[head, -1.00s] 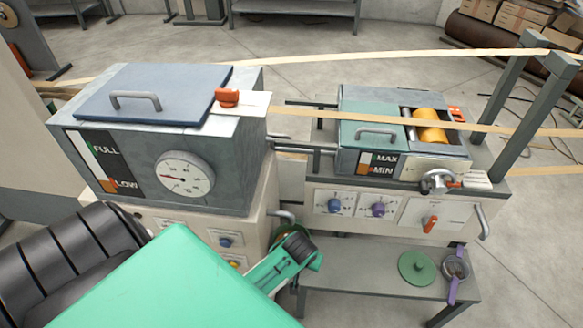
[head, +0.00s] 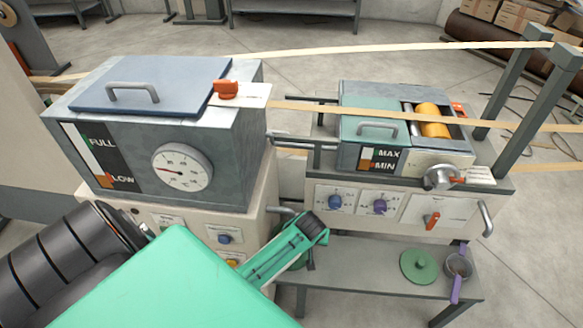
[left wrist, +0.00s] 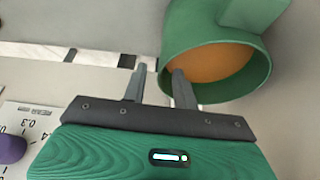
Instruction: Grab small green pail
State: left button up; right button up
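The small green pail (left wrist: 263,72) is close up in the left wrist view, with its open mouth and orange-brown inside showing. My left gripper (left wrist: 158,70) is open there. Its right finger overlaps the pail's mouth and its left finger is outside, to the left of the rim. I cannot tell whether either finger touches the pail. In the head view my left gripper (head: 317,228) is in front of the lower shelf, between the two machines. The pail is mostly hidden behind it there. My right gripper is in neither view.
A grey tank with a dial (head: 182,168) stands left and a smaller green-lidded machine (head: 375,130) stands right. A green round lid (head: 418,266) and a purple-handled pan (head: 459,266) are on the lower shelf (head: 365,268). The shelf's middle is clear. Pale strips cross above.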

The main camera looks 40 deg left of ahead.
pick_arm(q)
jog(key=x, duration=0.4)
jog(key=shift+s+f, duration=0.1)
jog(key=shift+s, duration=0.3)
jog(key=shift+w+a+f+b, duration=0.1)
jog(key=shift+w+f+b, duration=0.1)
jog(key=shift+f+b, duration=0.15)
grip_shut()
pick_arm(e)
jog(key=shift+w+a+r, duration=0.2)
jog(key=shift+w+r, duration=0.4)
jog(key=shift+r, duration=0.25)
